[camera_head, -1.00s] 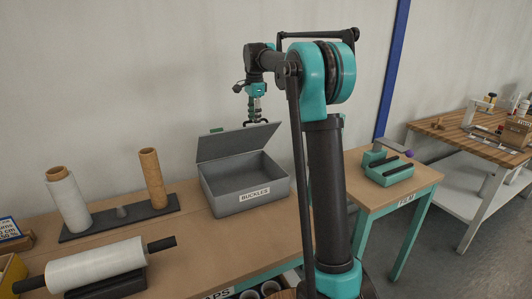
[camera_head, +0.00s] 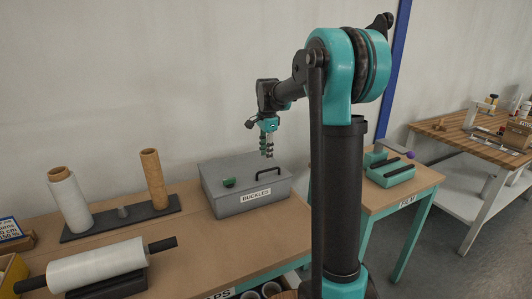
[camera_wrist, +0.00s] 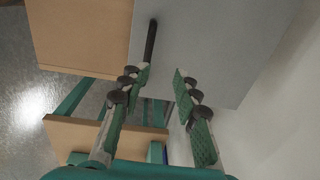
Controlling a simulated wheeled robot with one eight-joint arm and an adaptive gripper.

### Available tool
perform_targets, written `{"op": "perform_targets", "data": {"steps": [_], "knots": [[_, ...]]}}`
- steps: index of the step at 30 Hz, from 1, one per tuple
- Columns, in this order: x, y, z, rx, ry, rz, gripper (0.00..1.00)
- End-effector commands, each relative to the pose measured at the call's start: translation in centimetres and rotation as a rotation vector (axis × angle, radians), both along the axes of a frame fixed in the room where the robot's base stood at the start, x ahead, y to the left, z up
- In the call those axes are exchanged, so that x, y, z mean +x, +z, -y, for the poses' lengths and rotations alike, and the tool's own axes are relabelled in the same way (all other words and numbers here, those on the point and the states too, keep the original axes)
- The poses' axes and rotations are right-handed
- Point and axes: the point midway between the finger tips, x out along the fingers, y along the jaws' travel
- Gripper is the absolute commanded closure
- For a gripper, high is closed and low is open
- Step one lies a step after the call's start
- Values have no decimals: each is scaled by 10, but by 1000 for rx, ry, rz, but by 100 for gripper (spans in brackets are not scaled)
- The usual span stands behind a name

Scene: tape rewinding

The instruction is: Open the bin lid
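The grey bin (camera_head: 226,207) labelled BUCKLES sits on the wooden table with its lid (camera_head: 240,168) lying flat and closed; its inside is hidden. My gripper (camera_head: 267,155) hangs fingers down above the lid, behind the handle. In the wrist view my gripper (camera_wrist: 162,74) has its two green fingers apart with nothing between them. The handle (camera_wrist: 151,42) lies beyond the fingertips, near the left finger, apparently not touched.
A dark stand (camera_head: 123,219) with a wrapped roll (camera_head: 70,200) and a brown tube (camera_head: 152,178) is left of the bin. A film roll (camera_head: 97,264) lies in front of it. A side table with a teal device (camera_head: 390,172) is at the right. The wall is close behind.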

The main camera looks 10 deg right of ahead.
Motion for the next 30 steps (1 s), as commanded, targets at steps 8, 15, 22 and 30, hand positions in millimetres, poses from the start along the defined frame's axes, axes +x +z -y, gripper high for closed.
{"op": "perform_targets", "data": {"steps": [8,15,22,30], "knots": [[0,-1,0,0,0,0,69],[-32,-11,9,-8,121,33,69],[-120,-49,29,-55,475,130,69],[-233,-108,47,-163,905,232,69]]}}
